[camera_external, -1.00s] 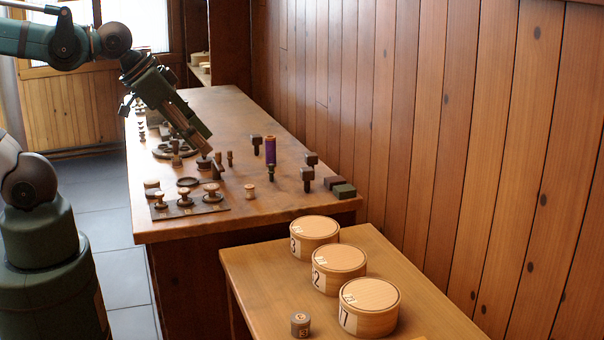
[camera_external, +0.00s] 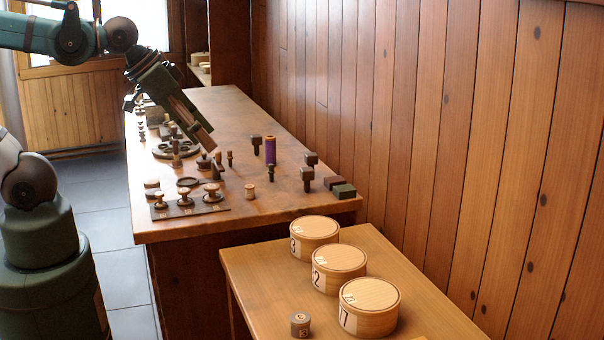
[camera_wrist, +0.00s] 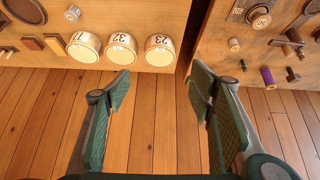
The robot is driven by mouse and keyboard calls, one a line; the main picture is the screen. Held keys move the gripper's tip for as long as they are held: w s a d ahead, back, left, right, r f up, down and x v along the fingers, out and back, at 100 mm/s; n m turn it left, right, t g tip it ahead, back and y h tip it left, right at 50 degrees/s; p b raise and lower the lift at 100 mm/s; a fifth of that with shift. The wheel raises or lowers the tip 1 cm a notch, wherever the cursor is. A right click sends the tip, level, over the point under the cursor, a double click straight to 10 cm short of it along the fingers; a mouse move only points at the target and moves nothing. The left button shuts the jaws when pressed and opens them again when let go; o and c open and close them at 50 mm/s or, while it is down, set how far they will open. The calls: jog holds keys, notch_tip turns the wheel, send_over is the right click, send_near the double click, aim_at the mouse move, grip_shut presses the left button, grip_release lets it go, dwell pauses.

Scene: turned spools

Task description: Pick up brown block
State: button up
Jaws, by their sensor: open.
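A brown block (camera_external: 334,182) lies at the front right corner of the long workbench in the external view, against a dark green block (camera_external: 344,191). I cannot make out this pair in the wrist view; a finger may hide them. The wrist view also shows a dark brown block (camera_wrist: 31,44) and a lighter golden-brown block (camera_wrist: 54,43) on the small table. My gripper (camera_external: 211,152) points down to the right over the workbench, left of and apart from the brown block. In the wrist view my gripper (camera_wrist: 160,75) is open, with nothing between its fingers.
A purple spool (camera_external: 270,150) and several dark upright pegs stand between my gripper and the brown block. Turned knobs stand on a dark board (camera_external: 208,209) at the front left. Round lidded boxes (camera_external: 339,270) stand on the lower table. A plank wall (camera_external: 410,110) borders the workbench's right side.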

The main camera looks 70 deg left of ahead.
jog(key=w+a+r+n+g, duration=0.1)
jog(key=w+a+r+n, duration=0.15)
jog(key=w, duration=0.45)
jog(key=w+a+r+n+g, duration=0.1)
jog(key=w+a+r+n, duration=0.15)
jog(key=w, duration=0.45)
jog(key=n+g+h+p, duration=0.3)
jog(key=n+g, duration=0.2)
jog(key=n, duration=0.7)
send_over(335, 183)
jog(key=w+a, duration=0.1)
jog(key=a, duration=0.4)
notch_tip(335, 183, down, 23)
jog(key=shift+d+r, duration=0.1)
jog(key=shift+d, duration=0.05)
jog(key=shift+w+a+f+n, duration=0.15)
jog(key=shift+a+f+n, duration=0.15)
jog(key=shift+f, duration=0.3)
jog(key=shift+x, duration=1.3)
